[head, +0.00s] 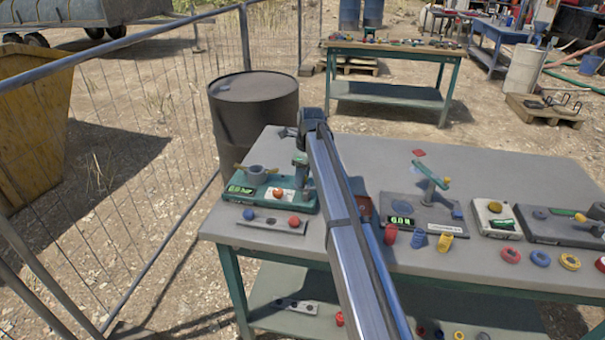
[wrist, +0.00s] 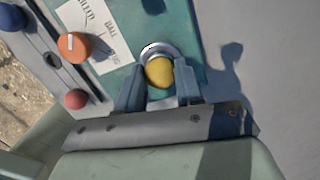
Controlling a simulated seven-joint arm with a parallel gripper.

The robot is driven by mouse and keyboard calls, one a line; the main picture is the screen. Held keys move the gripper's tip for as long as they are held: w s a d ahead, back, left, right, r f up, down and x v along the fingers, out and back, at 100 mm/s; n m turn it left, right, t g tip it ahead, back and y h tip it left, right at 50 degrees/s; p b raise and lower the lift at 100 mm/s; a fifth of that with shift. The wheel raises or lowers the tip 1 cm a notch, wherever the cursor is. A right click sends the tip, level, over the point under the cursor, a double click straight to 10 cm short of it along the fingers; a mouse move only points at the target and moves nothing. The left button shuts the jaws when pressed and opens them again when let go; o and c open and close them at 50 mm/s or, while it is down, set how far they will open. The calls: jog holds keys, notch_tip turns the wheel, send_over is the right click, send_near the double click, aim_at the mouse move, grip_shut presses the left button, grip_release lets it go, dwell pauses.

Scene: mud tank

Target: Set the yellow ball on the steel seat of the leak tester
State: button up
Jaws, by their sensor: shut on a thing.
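The yellow ball (wrist: 159,71) is between the two fingers of my gripper (wrist: 160,82), which is shut on it in the wrist view. The steel seat (wrist: 161,48) shows as a bright ring just beyond the ball, whose body covers the ring's near part. I cannot tell whether the ball touches the seat or hangs above it. The leak tester (head: 243,189) is a green unit with a lit display, an orange knob (head: 278,193) and a white label, at the table's left end. In the head view my arm hides the ball and the seat.
A grey rack (head: 270,224) in front of the tester holds a blue ball (head: 248,214) and a red ball (head: 293,221), with an empty hole between them. Other testers, cups and rings stand along the table (head: 345,283) to the right. A dark drum (head: 254,120) stands behind.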

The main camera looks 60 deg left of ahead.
jog(key=shift+f, duration=0.1)
jog(key=o, duration=1.5)
jog(key=shift+r, duration=3.8)
